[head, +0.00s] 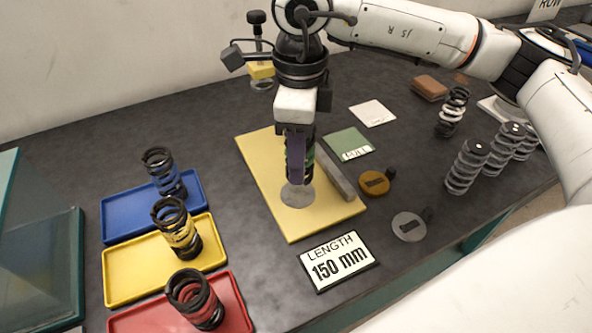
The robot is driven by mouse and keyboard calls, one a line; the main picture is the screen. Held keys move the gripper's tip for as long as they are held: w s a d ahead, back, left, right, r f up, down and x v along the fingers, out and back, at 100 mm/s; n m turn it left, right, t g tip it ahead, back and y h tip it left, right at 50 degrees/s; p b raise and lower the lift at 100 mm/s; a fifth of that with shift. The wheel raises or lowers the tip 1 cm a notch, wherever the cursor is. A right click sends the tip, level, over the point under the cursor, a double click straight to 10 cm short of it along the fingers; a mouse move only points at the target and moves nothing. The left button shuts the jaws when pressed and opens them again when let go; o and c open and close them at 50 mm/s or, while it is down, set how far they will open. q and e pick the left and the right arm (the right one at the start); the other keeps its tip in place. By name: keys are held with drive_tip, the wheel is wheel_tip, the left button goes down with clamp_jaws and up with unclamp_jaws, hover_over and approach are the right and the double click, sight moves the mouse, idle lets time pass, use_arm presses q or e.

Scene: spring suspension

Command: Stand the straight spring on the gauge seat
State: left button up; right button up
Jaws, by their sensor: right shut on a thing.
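My right gripper (297,172) points down over the pale yellow gauge board and is shut on a dark spring with a green band (309,157). The finger hides much of the spring. The spring looks upright, with its lower end at the back edge of the round grey gauge seat (297,196). I cannot tell whether it touches the seat. A grey bar (338,176) stands along the right side of the board (262,170). My left gripper is not in view.
Springs stand on the blue (119,222), yellow (125,278) and red (235,305) trays at left. A "LENGTH 150 mm" card (338,262) lies in front. A green card (347,144), brass disc (374,183), grey disc (408,226) and several spring units (467,166) are at right.

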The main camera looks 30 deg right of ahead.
drive_tip(key=shift+w+f, duration=0.1)
drive_tip(key=shift+f, duration=2.45)
drive_tip(key=o, duration=1.2)
wheel_tip(320, 180, up, 12)
drive_tip(key=shift+r, duration=0.25)
